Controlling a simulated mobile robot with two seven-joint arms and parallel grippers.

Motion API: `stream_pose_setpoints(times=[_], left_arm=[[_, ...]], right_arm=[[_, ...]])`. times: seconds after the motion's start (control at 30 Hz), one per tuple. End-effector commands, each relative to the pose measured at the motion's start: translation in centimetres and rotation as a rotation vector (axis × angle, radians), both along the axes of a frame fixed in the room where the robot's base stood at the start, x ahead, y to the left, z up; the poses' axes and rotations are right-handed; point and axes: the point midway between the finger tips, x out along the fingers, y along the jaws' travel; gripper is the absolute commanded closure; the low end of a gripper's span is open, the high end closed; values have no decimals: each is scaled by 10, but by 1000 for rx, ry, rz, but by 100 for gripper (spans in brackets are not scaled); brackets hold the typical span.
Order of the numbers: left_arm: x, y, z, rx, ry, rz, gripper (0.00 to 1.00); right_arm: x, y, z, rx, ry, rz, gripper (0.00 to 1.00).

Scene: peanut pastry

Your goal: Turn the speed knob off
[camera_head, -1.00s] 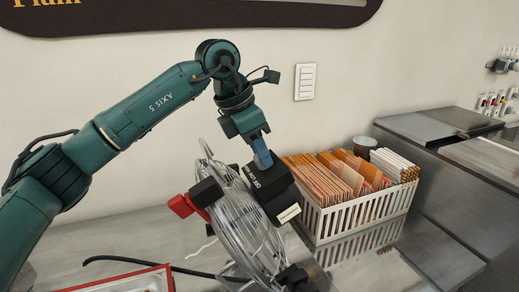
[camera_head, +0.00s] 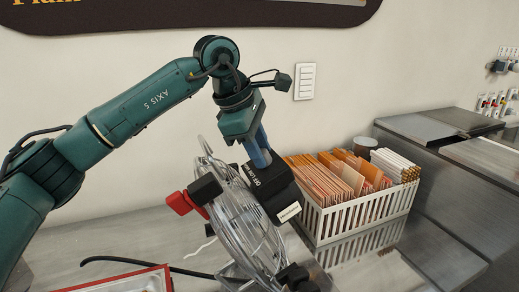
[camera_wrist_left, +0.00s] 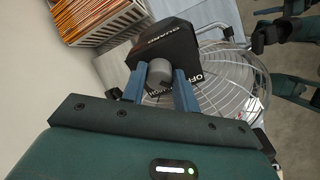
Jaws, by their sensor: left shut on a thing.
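The fan has a round wire cage (camera_head: 238,232) and a black box housing (camera_head: 280,203) with white lettering. In the left wrist view the speed knob (camera_wrist_left: 159,73) is a grey cylinder on the front of the black housing (camera_wrist_left: 172,42). My left gripper (camera_head: 259,157) reaches down to the housing from above. Its blue fingers (camera_wrist_left: 160,84) stand on either side of the knob, shut on it. The knob is hidden by the fingers in the head view. "OFF" lettering is partly visible beside the knob. My right gripper is not seen.
A white basket (camera_head: 345,222) with several orange packets stands right of the fan. A red clamp-like part (camera_head: 181,203) sticks out left of the cage. A black cable (camera_head: 125,261) and a red-edged tray (camera_head: 120,280) lie at the front left.

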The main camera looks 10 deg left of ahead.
Motion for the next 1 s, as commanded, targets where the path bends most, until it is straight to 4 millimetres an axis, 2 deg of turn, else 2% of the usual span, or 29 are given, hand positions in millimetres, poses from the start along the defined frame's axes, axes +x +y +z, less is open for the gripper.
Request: stream_pose_setpoints(times=[0.3, 0.8, 0.83, 1.0], left_arm=[[-1, 0, 0, 26, -41, -98, 93], [-1, 0, 1, 31, -47, -114, 93], [-1, 0, 1, 31, -47, -114, 68], [-1, 0, 0, 31, -47, -113, 54]], right_arm=[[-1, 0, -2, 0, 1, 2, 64], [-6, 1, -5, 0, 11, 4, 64], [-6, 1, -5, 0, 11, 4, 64], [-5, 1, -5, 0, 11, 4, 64]])
